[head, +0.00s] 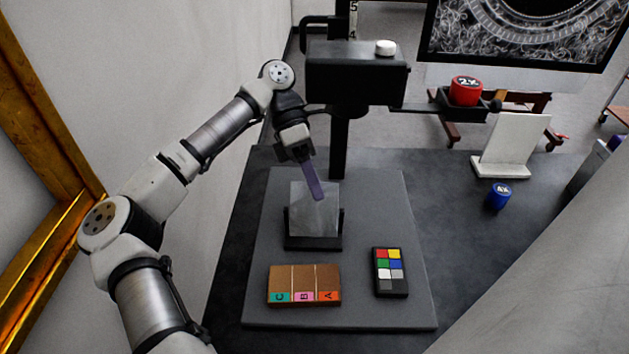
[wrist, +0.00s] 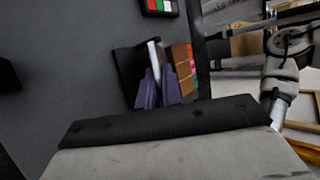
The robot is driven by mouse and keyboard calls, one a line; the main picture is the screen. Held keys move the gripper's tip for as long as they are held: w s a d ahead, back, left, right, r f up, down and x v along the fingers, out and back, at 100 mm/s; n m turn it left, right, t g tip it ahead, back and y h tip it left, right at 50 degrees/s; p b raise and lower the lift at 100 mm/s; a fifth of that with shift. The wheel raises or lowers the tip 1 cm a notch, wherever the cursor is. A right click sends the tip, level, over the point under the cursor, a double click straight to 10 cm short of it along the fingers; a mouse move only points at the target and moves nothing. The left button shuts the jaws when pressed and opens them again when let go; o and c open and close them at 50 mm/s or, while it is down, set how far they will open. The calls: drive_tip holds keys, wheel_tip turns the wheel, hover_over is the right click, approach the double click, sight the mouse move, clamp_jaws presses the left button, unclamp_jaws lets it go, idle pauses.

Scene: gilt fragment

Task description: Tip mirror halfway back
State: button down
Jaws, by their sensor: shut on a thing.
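The mirror (head: 302,222), a square grey pane, stands in a black stand (head: 314,242) on the grey board in the head view. My gripper (head: 318,194), with purple fingers, reaches down from behind and is shut on the mirror's upper edge. In the wrist view the mirror (wrist: 154,54) shows edge-on as a pale strip that runs between my two fingertips (wrist: 158,82), with the dark stand (wrist: 127,74) beside it. The head view does not show the exact tilt clearly.
A wooden block (head: 304,280) with coloured letter tabs and a colour chart (head: 389,271) lie in front on the board (head: 400,315). A black column (head: 339,150) rises behind. A blue weight (head: 498,196) and white stand (head: 510,145) are right; a gilt frame (head: 70,215) is left.

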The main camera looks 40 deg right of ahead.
drive_tip(key=c, duration=1.6)
unclamp_jaws()
drive_tip(key=shift+o, duration=0.2)
drive_tip(key=shift+s+b, duration=0.1)
drive_tip(key=shift+b, duration=0.2)
